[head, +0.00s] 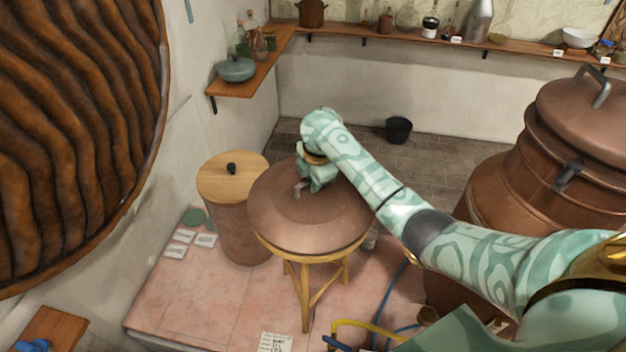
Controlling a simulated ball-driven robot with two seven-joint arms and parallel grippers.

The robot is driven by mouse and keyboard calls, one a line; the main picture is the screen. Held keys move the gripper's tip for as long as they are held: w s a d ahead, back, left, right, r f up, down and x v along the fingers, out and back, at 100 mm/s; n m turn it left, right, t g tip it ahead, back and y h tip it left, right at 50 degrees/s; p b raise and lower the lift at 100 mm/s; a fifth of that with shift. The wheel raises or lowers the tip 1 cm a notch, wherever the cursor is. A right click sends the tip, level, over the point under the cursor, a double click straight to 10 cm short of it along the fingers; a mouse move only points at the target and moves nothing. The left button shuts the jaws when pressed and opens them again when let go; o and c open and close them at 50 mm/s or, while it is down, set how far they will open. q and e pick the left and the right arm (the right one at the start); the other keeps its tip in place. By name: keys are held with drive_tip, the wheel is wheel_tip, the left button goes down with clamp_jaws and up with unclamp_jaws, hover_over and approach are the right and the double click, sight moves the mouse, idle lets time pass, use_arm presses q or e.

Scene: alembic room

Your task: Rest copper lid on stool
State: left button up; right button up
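A round copper lid (320,232) lies on the wooden stool (303,293), roughly level, and covers its seat. The stool's legs show below the rim. My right arm reaches in from the right, and my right gripper (302,188) is over the middle of the lid, at a small grey handle-like part. The wrist hides much of this spot, so I cannot tell whether the fingers are open or shut on the handle. My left gripper is not in view.
A large copper vessel (495,190) with a handled lid (582,105) stands at the right. A barrel-like bin with a wooden top (218,180) stands close left of the stool. Blue and yellow hoses (365,328) lie in front. A black bucket (398,130) is behind.

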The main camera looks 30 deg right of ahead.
sight(319, 198)
drive_tip(key=o, duration=0.4)
drive_tip(key=shift+o, duration=0.2)
drive_tip(key=shift+s, duration=0.1)
drive_tip(key=s+r, duration=0.3)
drive_tip(key=r, duration=1.3)
drive_tip(key=shift+d, duration=0.15)
drive_tip(key=shift+s, duration=0.1)
